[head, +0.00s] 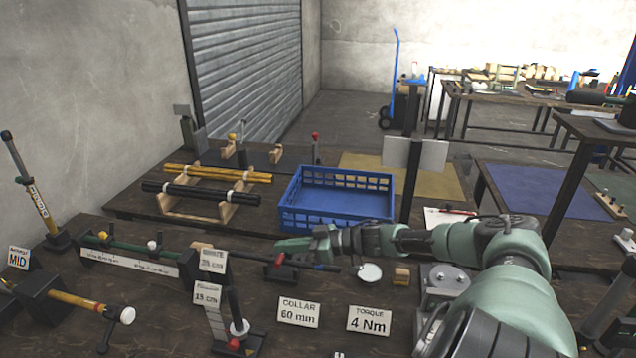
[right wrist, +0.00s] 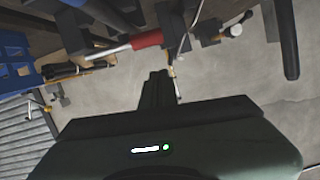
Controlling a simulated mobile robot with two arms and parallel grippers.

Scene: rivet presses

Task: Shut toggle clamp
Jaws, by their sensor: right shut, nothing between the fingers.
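What looks like the toggle clamp shows a small red part (head: 279,260) on a dark base on the near bench, beside a dark bar. I cannot make out whether its lever is up or down. A red grip on a metal rod (right wrist: 147,40) shows in the right wrist view; it is probably the clamp's handle. My right gripper (head: 284,247) reaches in from the right, just above the red part. In the right wrist view its dark fingers (right wrist: 156,88) are together and empty, apart from the red grip in the picture. My left gripper is out of view.
A blue crate (head: 337,195) stands behind my right forearm. Signs reading COLLAR 60 mm (head: 298,311) and TORQUE 4 Nm (head: 369,320) stand in front. Black and yellow rods (head: 218,173) lie on a wooden rack behind.

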